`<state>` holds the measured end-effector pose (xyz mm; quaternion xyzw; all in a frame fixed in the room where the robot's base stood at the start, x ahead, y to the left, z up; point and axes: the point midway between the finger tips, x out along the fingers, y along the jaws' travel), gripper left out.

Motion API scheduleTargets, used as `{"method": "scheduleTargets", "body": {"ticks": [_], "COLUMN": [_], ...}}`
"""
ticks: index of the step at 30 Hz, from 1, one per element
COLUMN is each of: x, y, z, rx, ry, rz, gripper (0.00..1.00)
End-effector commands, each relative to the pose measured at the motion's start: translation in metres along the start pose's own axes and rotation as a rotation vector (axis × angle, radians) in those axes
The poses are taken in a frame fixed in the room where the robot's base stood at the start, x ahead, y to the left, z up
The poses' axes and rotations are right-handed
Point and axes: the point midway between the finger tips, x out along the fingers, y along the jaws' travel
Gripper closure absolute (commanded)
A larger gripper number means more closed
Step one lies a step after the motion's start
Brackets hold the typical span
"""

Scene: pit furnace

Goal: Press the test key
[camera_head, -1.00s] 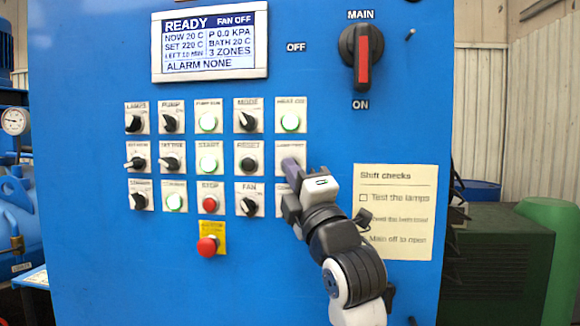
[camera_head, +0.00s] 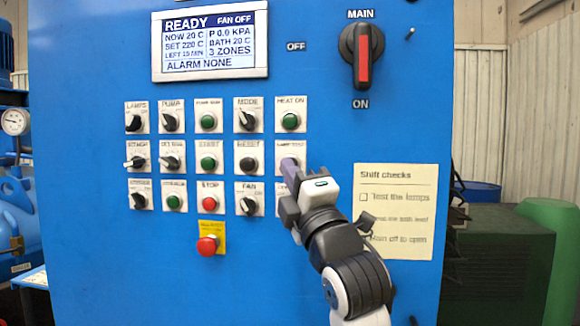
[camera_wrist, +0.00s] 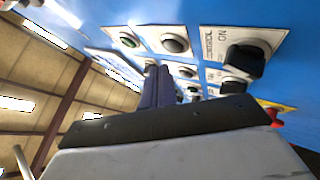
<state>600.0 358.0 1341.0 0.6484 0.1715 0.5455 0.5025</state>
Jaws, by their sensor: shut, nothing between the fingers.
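The lamp test key sits on a pale plate (camera_head: 281,166) in the middle row, far right column of the blue panel, below the HEAT ON button (camera_head: 290,121). My gripper (camera_head: 289,167) is shut and empty, its fingertips in front of that plate and covering the key. I cannot tell whether the fingertips touch it. In the wrist view the shut fingers (camera_wrist: 157,88) point at the panel's controls. The green lamps, such as HEAT ON and START (camera_head: 208,162), are dark.
The screen (camera_head: 210,42) reads READY, FAN OFF, ALARM NONE. The red-handled MAIN switch (camera_head: 362,57) is at upper right, handle vertical. A Shift checks note (camera_head: 395,190) hangs right of my gripper.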

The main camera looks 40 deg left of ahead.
Motion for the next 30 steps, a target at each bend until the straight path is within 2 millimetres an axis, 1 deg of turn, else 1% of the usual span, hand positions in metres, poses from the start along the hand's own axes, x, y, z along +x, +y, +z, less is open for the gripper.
{"method": "scheduleTargets", "body": {"ticks": [3,12,30], "x": [-0.009,-0.028,-0.029], "y": [0.006,0.020,0.021], "z": [-0.007,-0.020,-0.021], "rx": [-0.002,-0.002,-0.001], "ry": [0.001,0.000,0.000], "rz": [0.003,0.002,0.001], "gripper": [1.00,1.00,1.00]}}
